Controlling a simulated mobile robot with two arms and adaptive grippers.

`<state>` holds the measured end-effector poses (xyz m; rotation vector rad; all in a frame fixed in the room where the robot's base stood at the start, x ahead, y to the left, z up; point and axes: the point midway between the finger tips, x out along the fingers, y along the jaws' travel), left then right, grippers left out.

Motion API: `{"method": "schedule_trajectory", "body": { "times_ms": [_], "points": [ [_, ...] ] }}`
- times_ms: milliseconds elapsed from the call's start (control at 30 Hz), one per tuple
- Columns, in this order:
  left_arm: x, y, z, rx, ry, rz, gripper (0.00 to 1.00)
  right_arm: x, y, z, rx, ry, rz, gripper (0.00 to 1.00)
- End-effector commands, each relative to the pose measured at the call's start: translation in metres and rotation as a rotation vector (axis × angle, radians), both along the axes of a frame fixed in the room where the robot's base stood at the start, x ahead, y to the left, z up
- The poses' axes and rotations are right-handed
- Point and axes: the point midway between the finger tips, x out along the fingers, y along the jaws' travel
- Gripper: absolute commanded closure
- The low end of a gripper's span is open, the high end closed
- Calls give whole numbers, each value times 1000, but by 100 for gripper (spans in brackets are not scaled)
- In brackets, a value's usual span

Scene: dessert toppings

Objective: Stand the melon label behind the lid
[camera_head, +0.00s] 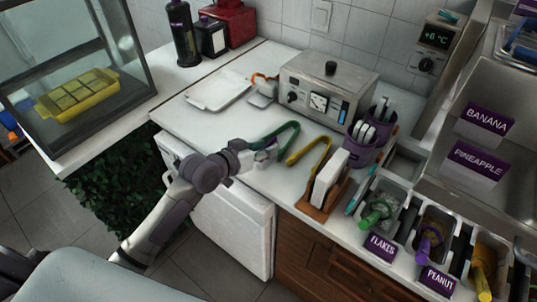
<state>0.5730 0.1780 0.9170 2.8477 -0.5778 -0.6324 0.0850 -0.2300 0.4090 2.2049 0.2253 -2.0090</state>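I see no label reading melon in the head view. A flat white rectangular piece (218,91) that may be the lid lies on the counter, left of the metal appliance. My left gripper (266,154) is at the counter's front edge, beside the green tongs (281,136). It is small and turned away, so I cannot tell whether it is open or touches the tongs. My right gripper is out of view.
Yellow tongs (308,151) and a wooden holder (318,206) with white cards are right of the gripper. The metal appliance (325,88) stands behind. Topping bins with flakes (379,248) and peanut (437,281) labels are at right, below banana (486,119) and pineapple (477,160) labels.

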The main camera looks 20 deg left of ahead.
Motion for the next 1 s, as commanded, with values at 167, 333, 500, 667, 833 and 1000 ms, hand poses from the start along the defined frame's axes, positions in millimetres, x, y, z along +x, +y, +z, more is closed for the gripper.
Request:
{"method": "schedule_trajectory", "body": {
  "times_ms": [167,333,500,667,833,1000],
  "points": [
    [24,-4,-3,-3,0,1,60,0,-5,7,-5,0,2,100],
    [42,-11,-12,-1,-1,2,60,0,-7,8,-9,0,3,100],
    [46,-13,-15,0,-1,1,60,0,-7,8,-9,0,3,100],
    [45,-13,-15,0,-1,1,64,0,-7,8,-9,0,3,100],
    [45,-12,-15,0,-1,1,92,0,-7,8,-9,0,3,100],
    [45,-12,-15,0,-1,1,100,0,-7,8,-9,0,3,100]
  ]
}}
